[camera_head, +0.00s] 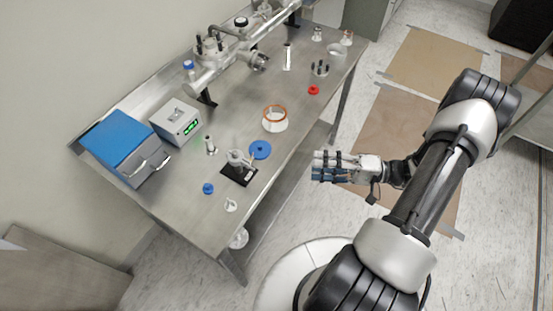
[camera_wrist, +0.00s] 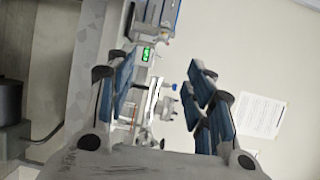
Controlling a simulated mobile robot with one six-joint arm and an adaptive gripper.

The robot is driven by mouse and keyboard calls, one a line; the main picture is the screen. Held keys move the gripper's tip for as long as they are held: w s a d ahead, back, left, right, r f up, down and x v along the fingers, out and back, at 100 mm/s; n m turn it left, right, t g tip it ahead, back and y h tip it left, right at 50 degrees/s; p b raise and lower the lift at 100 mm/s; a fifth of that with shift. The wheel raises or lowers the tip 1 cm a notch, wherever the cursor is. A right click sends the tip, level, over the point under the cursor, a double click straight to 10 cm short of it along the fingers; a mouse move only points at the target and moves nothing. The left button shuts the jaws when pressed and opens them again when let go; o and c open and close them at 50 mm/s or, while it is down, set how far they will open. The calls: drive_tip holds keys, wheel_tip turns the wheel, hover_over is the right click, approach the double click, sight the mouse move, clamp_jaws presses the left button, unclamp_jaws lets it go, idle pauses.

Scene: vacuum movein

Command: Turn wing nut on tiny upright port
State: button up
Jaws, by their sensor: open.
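The metal vacuum assembly (camera_head: 213,78) lies along the back of the steel table, with several short upright ports on top. It also shows small between my fingers in the wrist view (camera_wrist: 150,100). A small upright fitting with a blue cap (camera_head: 188,65) stands at its left end. I cannot make out a wing nut on any port at this size. My gripper (camera_head: 318,165) is in front of the table's near edge, apart from everything on it. Its blue-padded fingers are spread and empty, as the wrist view (camera_wrist: 163,85) also shows.
On the table (camera_head: 235,115) stand a blue box (camera_head: 125,142), a grey box with a green display (camera_head: 175,122), a copper-rimmed ring (camera_head: 275,118), a blue disc (camera_head: 260,149), a black-based fitting (camera_head: 239,170) and a red ring (camera_head: 313,90).

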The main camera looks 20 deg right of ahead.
sight(252, 157)
drive_tip(key=shift+t, duration=0.3)
drive_tip(key=b+x, duration=0.3)
drive_tip(key=x, duration=1.4)
drive_tip(key=shift+w+r, duration=0.1)
drive_tip(key=shift+w, duration=0.15)
drive_tip(key=c, duration=1.1)
